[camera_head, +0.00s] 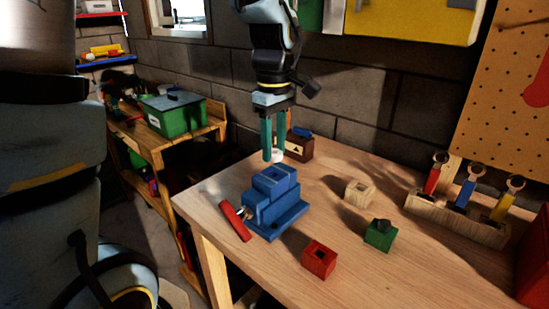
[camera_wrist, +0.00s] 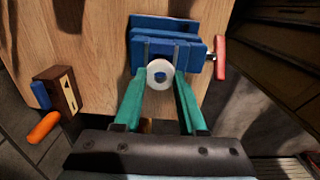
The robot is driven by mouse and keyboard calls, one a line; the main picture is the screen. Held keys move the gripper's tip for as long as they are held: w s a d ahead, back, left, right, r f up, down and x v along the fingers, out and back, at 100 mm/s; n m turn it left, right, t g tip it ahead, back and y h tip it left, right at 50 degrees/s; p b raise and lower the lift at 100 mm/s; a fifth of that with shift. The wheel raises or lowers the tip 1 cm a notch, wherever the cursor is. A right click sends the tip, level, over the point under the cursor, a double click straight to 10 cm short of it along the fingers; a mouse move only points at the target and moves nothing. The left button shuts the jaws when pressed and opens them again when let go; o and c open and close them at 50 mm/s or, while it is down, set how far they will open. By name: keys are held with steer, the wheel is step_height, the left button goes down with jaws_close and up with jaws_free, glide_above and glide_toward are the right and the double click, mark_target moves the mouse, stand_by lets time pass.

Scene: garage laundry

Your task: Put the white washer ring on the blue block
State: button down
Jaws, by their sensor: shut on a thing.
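My gripper (camera_head: 273,154) has two green fingers pointing down. It is shut on the white washer ring (camera_head: 278,156), which shows flat-on between the fingertips in the wrist view (camera_wrist: 151,70). The ring is in the air above the back of a blue vise-like body (camera_head: 284,215), apart from it in the head view. The blue block-like top (camera_head: 274,180) sits at the upper part of this body; I cannot tell whether it is a separate block. In the wrist view the blue body (camera_wrist: 165,27) lies just beyond the ring, and blue shows through the ring's hole.
A red handle (camera_head: 235,221) sticks out left of the blue body. A red block (camera_head: 319,259), a green block (camera_head: 380,235) and a wooden block (camera_head: 359,191) stand to the right. A brown box (camera_head: 299,147) is behind. A wooden rack (camera_head: 455,220) holds coloured tools at the right.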

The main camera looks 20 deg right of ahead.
mark_target(274, 161)
steer(key=shift+f+p, duration=0.3)
steer(key=shift+f, duration=1.55)
steer(key=shift+f, duration=0.2)
steer(key=shift+c, duration=2.4)
jaws_free()
steer(key=shift+r, duration=0.1)
